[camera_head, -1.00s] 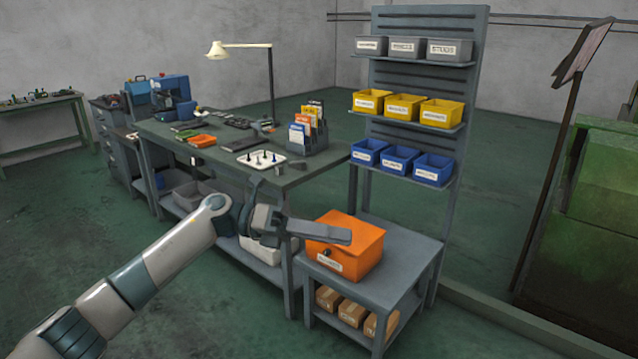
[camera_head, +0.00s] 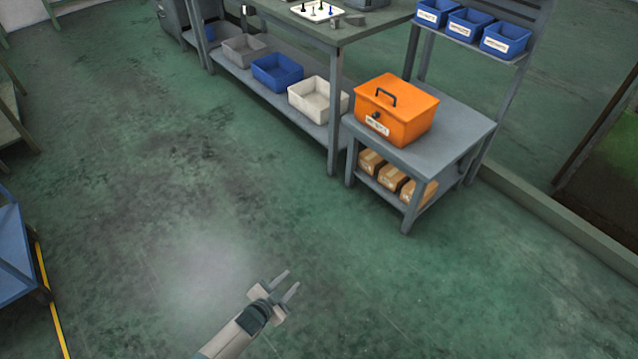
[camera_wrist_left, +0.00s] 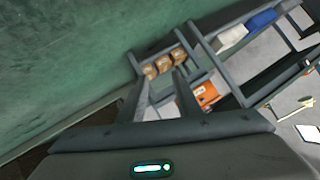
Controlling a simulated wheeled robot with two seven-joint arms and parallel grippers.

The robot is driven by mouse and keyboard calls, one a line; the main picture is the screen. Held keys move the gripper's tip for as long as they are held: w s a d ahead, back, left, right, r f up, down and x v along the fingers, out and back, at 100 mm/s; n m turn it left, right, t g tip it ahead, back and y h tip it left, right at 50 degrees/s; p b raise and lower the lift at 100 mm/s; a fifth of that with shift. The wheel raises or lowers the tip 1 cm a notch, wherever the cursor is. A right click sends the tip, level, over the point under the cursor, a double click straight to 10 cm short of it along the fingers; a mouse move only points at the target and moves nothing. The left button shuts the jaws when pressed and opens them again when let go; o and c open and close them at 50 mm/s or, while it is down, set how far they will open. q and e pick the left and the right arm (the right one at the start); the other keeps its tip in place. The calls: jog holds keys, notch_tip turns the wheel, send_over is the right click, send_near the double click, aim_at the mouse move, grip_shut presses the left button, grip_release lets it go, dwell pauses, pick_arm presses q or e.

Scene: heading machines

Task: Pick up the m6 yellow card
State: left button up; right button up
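No yellow card is visible in either current view. The card rack seen earlier on the workbench is outside the head view. My left gripper (camera_head: 291,279) is low in the head view, over open green floor, well apart from the workbench and the small stand. Its two fingers are spread with nothing between them. They also show spread in the left wrist view (camera_wrist_left: 161,93), with the stand beyond them. My right gripper is not in view.
An orange lidded box (camera_head: 398,108) sits on the grey stand (camera_head: 452,141), with several brown boxes (camera_head: 392,178) below. The workbench (camera_head: 352,30) holds a white tray (camera_head: 317,11). Bins (camera_head: 277,73) fill its lower shelf. A blue structure (camera_head: 14,250) stands at left. Floor between is clear.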

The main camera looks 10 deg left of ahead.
pick_arm(q)
jog(key=s+a+f+n+g+y, duration=0.1)
jog(key=s+f, duration=0.5)
jog(key=s, duration=0.8)
jog(key=s+a+f+n+g+y, duration=0.1)
jog(key=s+a+f+n+g, duration=0.2)
jog(key=s, duration=1.1)
jog(key=s+a+f+n+g+y, duration=0.1)
jog(key=s+f+g, duration=0.3)
jog(key=s+f, duration=0.5)
jog(key=s+a+n, duration=0.1)
jog(key=s, duration=0.4)
jog(key=shift+f+n, duration=0.3)
jog(key=shift+n, duration=0.1)
